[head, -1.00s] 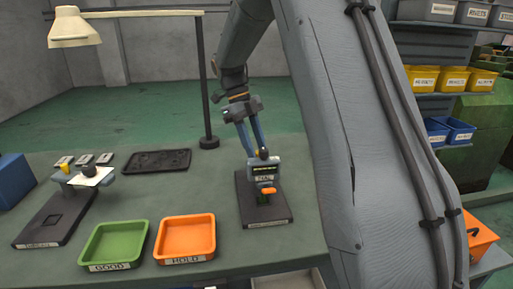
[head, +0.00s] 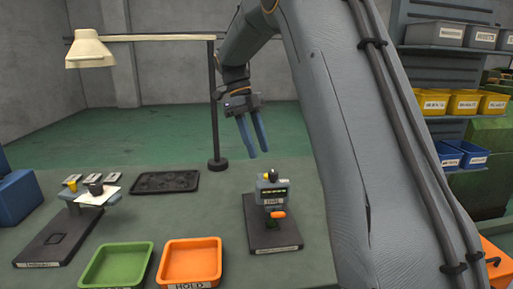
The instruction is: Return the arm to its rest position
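My gripper (head: 252,150) hangs at the end of my arm, above and behind the small grey testing device. Its two blue fingers point down with a clear gap between them, and nothing shows between them. The device (head: 272,196) stands upright on a dark base plate (head: 280,237) on the bench. It has a dark display with lit characters, a yellow and black top and an orange part at its front. The fingertips are apart from it.
On the bench (head: 215,218) are a green tray (head: 118,286), an orange tray (head: 190,282), a dark tray (head: 165,181) and a fixture (head: 62,232) with a white sheet. A lamp (head: 90,50) stands on a post behind. Shelves with bins (head: 435,101) are at right. Space above the bench is mostly free.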

